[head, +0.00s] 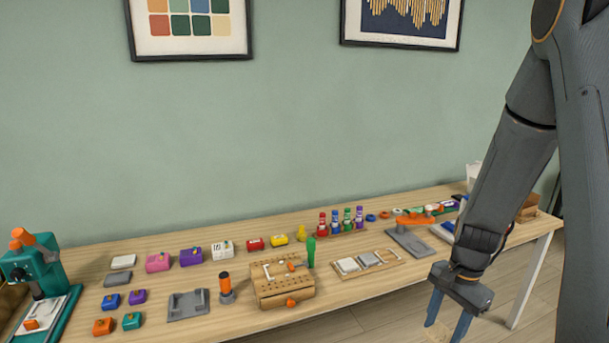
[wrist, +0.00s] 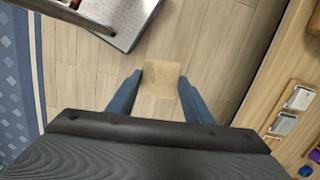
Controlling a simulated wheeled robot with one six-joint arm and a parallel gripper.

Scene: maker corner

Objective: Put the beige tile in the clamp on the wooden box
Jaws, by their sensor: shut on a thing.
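My gripper (head: 446,328) hangs in front of the table at the lower right of the head view. In the wrist view the gripper (wrist: 160,84) is shut on the square beige tile (wrist: 161,77), with bare floor beneath. In the head view a small part of the tile (head: 432,321) shows at the left finger. The wooden box (head: 283,294) stands near the table's front edge, well left of the gripper.

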